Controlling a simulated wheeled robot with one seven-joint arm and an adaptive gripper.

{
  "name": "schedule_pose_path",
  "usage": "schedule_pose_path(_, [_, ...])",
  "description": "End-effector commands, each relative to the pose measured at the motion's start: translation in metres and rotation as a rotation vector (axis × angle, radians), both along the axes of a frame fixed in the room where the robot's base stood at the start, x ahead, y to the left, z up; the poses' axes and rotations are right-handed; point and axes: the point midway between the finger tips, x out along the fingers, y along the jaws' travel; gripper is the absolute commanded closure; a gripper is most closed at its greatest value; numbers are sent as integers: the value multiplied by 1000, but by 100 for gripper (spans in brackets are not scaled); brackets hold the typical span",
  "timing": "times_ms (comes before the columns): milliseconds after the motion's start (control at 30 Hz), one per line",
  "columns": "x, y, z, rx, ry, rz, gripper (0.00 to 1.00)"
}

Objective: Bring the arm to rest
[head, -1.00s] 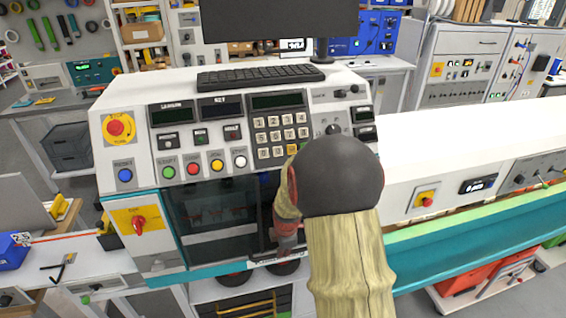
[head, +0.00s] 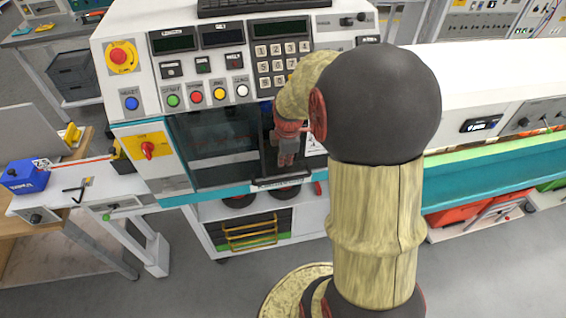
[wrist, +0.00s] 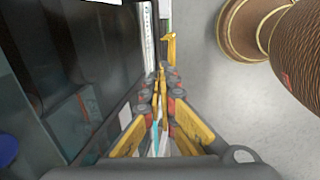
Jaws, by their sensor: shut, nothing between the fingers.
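My gripper (head: 287,158) hangs from my bent arm in front of the right part of the machine's dark window (head: 215,145). In the wrist view my gripper (wrist: 162,75) points down with its fingers together and nothing between them. The machine's dark front shows close on the left of that view. I cannot tell how wide the gap is between my gripper and the machine. My upper arm covers part of the machine's right side in the head view.
The machine's control panel (head: 205,100) with buttons and keypad rises above my gripper. A teal conveyor (head: 500,180) runs off to the right. A side table with a blue box (head: 25,177) stands at the left. Grey floor (head: 190,285) is open in front.

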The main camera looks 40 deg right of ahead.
Motion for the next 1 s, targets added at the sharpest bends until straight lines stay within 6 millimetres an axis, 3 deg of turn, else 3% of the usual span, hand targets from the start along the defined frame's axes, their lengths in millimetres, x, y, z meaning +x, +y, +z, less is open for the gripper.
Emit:
schedule_pose_path(367, [-1,0,5,2,-1,-13,100])
schedule_pose_path(567, [-9,6,1,56,2,-247,100])
schedule_pose_path(700, [-36,23,-3,125,37,-560,100])
schedule_pose_path(867, [-59,59,22,168,13,-886,100])
schedule_pose_path(1000, [-78,108,51,210,-52,-1110,100])
